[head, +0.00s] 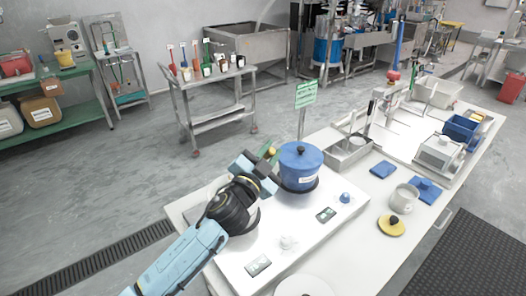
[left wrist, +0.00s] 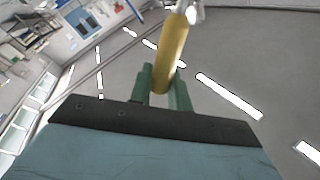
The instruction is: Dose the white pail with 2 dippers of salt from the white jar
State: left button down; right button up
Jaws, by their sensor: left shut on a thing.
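My left gripper (head: 262,165) is raised just left of the blue lidded pot and is shut on a yellow handle. In the left wrist view the green fingers grip this yellow dipper handle (left wrist: 171,55), with a shiny metal part (left wrist: 195,13) at its upper end, cut off by the frame. The dipper's bowl is not clear in the head view. A white vessel, possibly the white jar, is mostly hidden behind my left wrist, so its contents cannot be seen. A whitish handled vessel (head: 404,198), perhaps the white pail, stands on the table at right. My right gripper is not in view.
The blue lidded pot (head: 298,167) stands on a dark round base beside my gripper. A yellow disc with a black knob (head: 391,226) lies near the whitish vessel. Blue cloths (head: 383,169), a metal box (head: 348,152) and a green sign (head: 306,94) are farther back.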

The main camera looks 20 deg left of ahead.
pick_arm(q)
jog(key=s+d+f+m+h+b, duration=0.1)
jog(key=d+f+m+h+b, duration=0.1)
jog(key=d+f+m+b, duration=0.4)
jog(key=shift+s+f+m+h+b, duration=0.35)
jog(key=shift+f+m+b, duration=0.55)
jog(key=shift+f+b, duration=1.05)
jog(key=shift+r+t, duration=0.15)
jog(key=shift+t, duration=0.15)
